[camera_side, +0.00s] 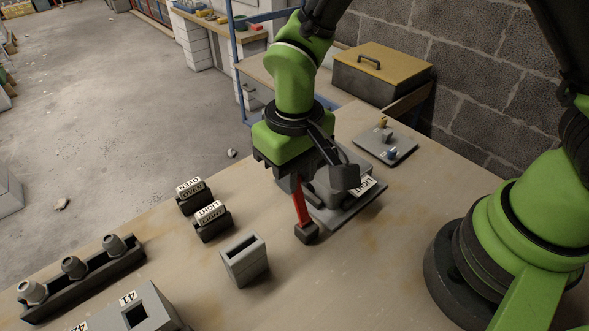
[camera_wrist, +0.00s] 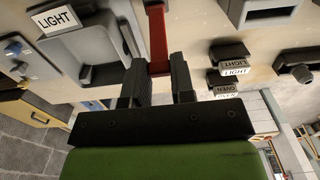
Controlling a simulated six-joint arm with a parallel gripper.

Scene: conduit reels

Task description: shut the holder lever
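The red lever (camera_side: 300,204) stands nearly upright from a dark block (camera_side: 307,233) on the table, in front of the grey holder (camera_side: 337,215). The lever (camera_wrist: 158,38) also shows in the wrist view, running down between my fingertips. In the side view the fingertips are mostly hidden. The grey holder (camera_wrist: 88,78) with its LIGHT label (camera_wrist: 58,19) is left of the lever in the wrist view.
A grey slotted box (camera_side: 245,262), OVEN and LIGHT blocks (camera_side: 211,222) and a dark rack (camera_side: 85,275) with grey knobs stand to the left. A small plate (camera_side: 385,146) with pegs and a yellow-lidded box (camera_side: 382,75) are behind.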

